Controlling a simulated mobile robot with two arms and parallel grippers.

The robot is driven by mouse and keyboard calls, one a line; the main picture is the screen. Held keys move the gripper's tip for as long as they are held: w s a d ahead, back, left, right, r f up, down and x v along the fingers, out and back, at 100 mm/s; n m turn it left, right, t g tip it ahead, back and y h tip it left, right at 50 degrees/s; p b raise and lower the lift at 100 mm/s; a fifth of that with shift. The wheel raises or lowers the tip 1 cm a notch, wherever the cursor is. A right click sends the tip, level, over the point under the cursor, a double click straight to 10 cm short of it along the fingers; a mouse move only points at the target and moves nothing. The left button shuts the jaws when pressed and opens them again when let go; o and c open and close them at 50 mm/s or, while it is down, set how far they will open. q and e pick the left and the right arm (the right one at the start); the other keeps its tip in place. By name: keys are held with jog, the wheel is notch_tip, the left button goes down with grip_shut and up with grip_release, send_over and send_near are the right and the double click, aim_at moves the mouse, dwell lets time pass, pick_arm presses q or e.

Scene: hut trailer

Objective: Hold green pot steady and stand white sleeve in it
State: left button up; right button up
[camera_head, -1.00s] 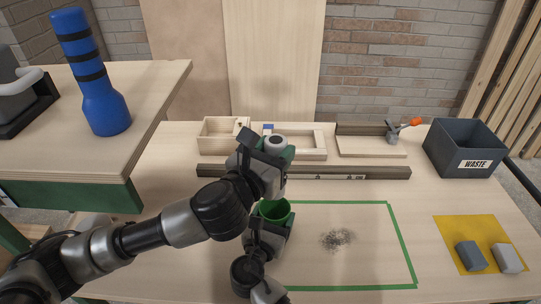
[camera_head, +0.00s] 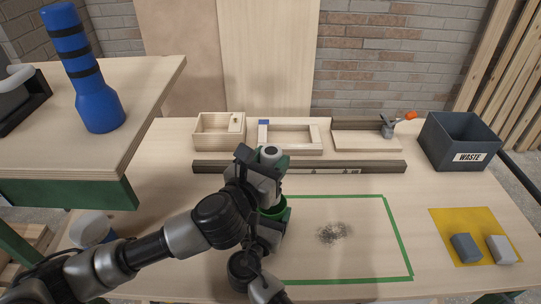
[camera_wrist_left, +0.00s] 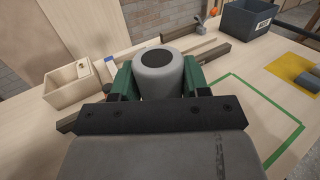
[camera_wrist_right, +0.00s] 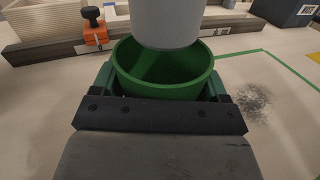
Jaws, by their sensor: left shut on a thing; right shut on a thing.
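The green pot (camera_wrist_right: 165,85) stands upright on the table and is open at the top; part of its rim shows in the head view (camera_head: 279,212). My right gripper (camera_wrist_right: 162,92) is shut on the pot; in the head view my left arm partly hides it. The white sleeve (camera_wrist_left: 158,76), with a dark hole in its top, is upright in my left gripper (camera_wrist_left: 160,82), which is shut on it. In the right wrist view the lower end of the sleeve (camera_wrist_right: 167,22) is above the pot, over the far part of its opening. In the head view the sleeve's top (camera_head: 270,151) shows.
A dark rail (camera_head: 340,167) lies behind the pot, with wooden boxes (camera_head: 215,145) beyond it. A waste bin (camera_head: 450,130) stands at the back right. A green taped area (camera_head: 385,235) with dark debris (camera_head: 333,233) lies to the right. An orange clamp (camera_wrist_right: 95,30) shows nearby.

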pick_arm(q)
jog(key=shift+f, duration=0.15)
jog(key=shift+f, duration=0.6)
jog(key=o, duration=1)
jog(key=shift+r, duration=0.1)
